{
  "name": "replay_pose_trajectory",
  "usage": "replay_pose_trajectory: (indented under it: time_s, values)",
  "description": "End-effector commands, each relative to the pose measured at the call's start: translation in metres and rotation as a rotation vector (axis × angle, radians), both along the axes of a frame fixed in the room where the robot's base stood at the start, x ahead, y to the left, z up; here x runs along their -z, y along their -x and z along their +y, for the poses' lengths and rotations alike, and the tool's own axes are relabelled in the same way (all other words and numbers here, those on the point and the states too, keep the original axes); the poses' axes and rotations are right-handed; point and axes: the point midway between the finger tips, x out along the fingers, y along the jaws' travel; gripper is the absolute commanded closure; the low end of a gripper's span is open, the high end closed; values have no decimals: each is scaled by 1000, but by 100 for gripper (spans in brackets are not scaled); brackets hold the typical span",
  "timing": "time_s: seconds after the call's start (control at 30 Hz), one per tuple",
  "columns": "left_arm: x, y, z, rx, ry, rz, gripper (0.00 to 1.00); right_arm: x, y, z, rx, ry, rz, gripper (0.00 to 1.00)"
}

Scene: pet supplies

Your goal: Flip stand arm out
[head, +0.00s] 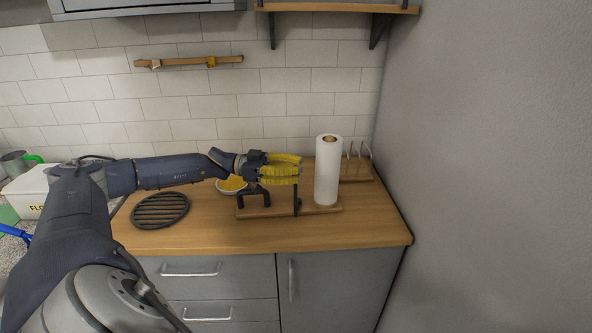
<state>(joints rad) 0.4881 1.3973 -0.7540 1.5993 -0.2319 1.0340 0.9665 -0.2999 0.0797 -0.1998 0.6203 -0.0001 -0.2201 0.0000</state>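A stand with a flat wooden base (272,211) sits on the wooden counter. A black upright arm (297,204) rises from the base, with a black bracket-like piece (253,197) to its left. A white paper roll (328,172) stands upright at the base's right end. My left gripper (299,169) reaches in from the left, its yellow fingers pointing right at the top of the black arm. The fingers cover part of the stand. I cannot tell whether they touch the arm or how wide they are apart. My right gripper is not in view.
A yellow-filled bowl (231,187) sits behind the stand, partly hidden by my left arm. A round black grate (160,210) lies to the left. A wire rack on a wooden board (359,171) stands at the back right, near the grey wall. The front right counter is clear.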

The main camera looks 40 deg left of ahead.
Motion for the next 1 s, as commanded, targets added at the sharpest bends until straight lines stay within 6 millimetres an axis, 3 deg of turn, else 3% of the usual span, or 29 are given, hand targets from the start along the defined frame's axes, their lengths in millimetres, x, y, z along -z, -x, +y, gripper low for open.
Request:
replay_pose_trajectory:
  time_s: [0.17,0.53,1.0]
  values:
    - [0,0,0,0,1,-1,55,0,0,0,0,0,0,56]
    - [0,4,6,0,1,2,55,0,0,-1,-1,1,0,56]
    - [0,43,70,-2,-1,3,55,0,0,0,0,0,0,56]
